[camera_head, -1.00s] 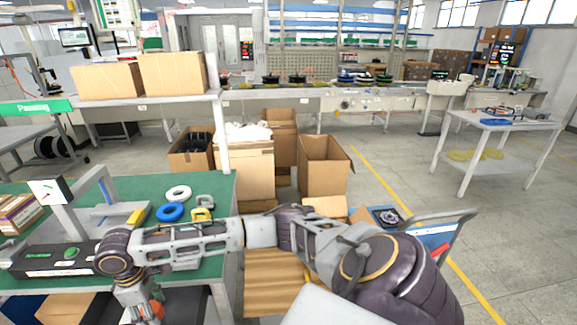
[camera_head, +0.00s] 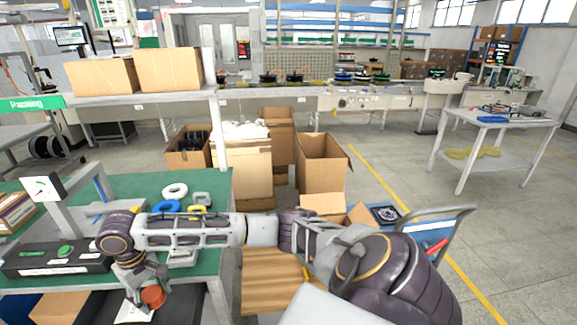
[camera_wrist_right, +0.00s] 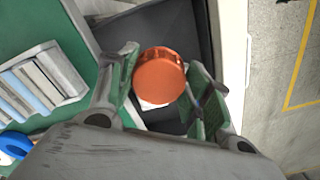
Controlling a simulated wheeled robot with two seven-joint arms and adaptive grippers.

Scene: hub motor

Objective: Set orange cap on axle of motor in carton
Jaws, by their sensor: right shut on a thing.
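The orange cap (camera_head: 153,297) is held in my right gripper (camera_head: 143,285), low in front of the green table's near edge. In the right wrist view the round orange cap (camera_wrist_right: 159,76) sits between the two fingers of the right gripper (camera_wrist_right: 165,90). A dark surface (camera_wrist_right: 175,30) lies beyond it, with a white patch partly hidden by the cap. A dark round motor-like part (camera_head: 388,215) lies on the blue cart, outside any carton. An open carton (camera_head: 322,204) stands beside it, partly hidden by my right arm. I cannot see a motor with its axle inside a carton. My left gripper is not in view.
The green table (camera_head: 215,183) holds a white ring (camera_head: 175,190), a blue ring (camera_head: 165,207), yellow parts and a black box (camera_head: 50,260). Several open cartons (camera_head: 322,165) stand on the floor behind. The floor to the right is mostly clear.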

